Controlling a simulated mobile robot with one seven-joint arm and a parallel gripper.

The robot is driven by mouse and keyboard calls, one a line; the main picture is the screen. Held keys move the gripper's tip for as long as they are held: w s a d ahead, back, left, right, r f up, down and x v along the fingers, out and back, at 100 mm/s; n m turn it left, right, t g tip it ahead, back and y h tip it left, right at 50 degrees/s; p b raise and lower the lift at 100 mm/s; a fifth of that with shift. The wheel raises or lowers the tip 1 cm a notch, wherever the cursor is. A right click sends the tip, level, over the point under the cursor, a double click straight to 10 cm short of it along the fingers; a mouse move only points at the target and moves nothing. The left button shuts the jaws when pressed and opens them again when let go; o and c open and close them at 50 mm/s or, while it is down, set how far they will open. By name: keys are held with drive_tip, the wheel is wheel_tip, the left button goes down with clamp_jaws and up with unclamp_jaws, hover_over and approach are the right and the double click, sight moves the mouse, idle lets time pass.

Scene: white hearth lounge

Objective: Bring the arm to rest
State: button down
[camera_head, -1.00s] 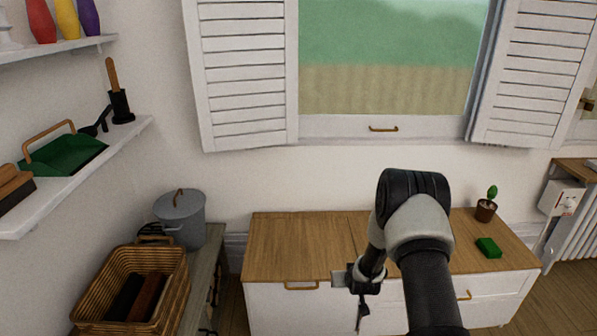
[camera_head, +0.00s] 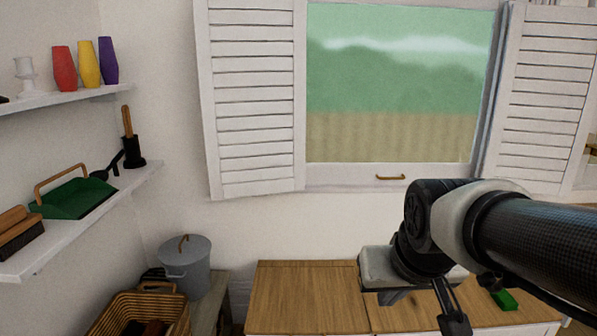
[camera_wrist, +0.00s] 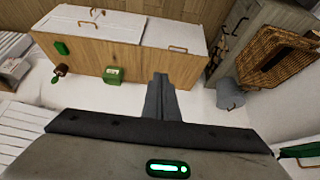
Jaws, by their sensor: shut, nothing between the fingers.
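My arm reaches in from the right edge of the head view, bent at a white and black joint. My gripper (camera_head: 455,322) hangs below it over the wooden-topped cabinet (camera_head: 305,290), its lower end near the bottom edge of the picture. In the wrist view the two grey fingers (camera_wrist: 160,82) lie together, shut and empty. They appear clear of the cabinet; their exact height is hard to tell.
A green block (camera_head: 504,299) lies on the cabinet, partly behind my arm. A lidded grey pot (camera_head: 185,265) and wicker basket (camera_head: 130,308) stand left. Wall shelves hold a green dustpan (camera_head: 75,198) and coloured vases (camera_head: 88,64). A window (camera_head: 390,90) is behind.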

drive_tip(key=s, duration=0.9)
wheel_tip(320, 180, up, 24)
drive_tip(key=p, duration=2.3)
drive_tip(key=shift+s+a+p, duration=0.15)
drive_tip(key=shift+a+p, duration=0.1)
drive_tip(key=shift+p, duration=0.1)
drive_tip(key=shift+r, duration=0.1)
